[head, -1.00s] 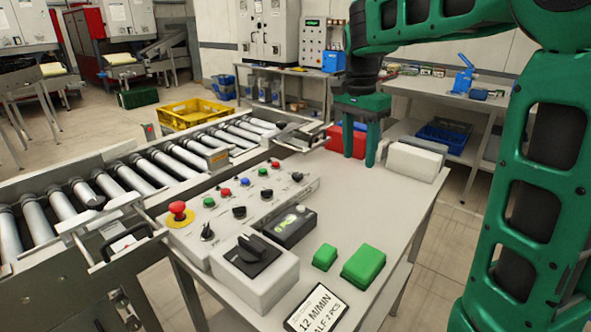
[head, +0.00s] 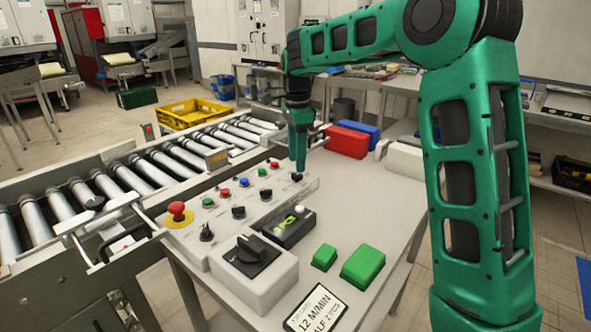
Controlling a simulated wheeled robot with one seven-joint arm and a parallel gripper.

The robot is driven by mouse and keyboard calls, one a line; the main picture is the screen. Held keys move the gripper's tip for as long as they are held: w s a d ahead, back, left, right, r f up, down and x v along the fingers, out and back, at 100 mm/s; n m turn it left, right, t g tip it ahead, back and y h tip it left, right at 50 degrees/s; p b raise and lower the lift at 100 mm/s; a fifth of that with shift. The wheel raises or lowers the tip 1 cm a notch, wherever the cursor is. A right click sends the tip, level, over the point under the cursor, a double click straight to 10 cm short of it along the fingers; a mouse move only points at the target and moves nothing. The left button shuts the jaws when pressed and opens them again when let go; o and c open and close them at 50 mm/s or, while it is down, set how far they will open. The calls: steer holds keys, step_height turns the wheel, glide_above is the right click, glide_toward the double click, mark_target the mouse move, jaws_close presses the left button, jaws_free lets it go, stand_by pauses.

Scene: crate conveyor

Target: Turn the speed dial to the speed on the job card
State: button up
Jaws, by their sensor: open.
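The job card (head: 316,309) lies at the front edge of the table and reads "12 M/MIN"; its lower line is partly cut off. A large black dial (head: 250,250) sits on a pale box at the front left; I cannot read its scale. Smaller black knobs, one of them front left (head: 206,232), sit on the sloped panel (head: 222,215). None shows a readable label, so I cannot tell which is the speed dial. My gripper (head: 299,165) is open, pointing down over the panel's far right end, close to a small dark knob (head: 297,177).
A red emergency button (head: 177,211) stands on the panel's left end. A black box with a lit display (head: 289,228) and two green blocks (head: 363,266) are nearby. Red and blue boxes (head: 346,141) stand behind. The roller conveyor (head: 150,178) runs along the left.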

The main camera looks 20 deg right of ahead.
mark_target(297, 175)
steer(key=shift+f, duration=1.9)
steer(key=shift+c, duration=0.4)
steer(key=c, duration=1)
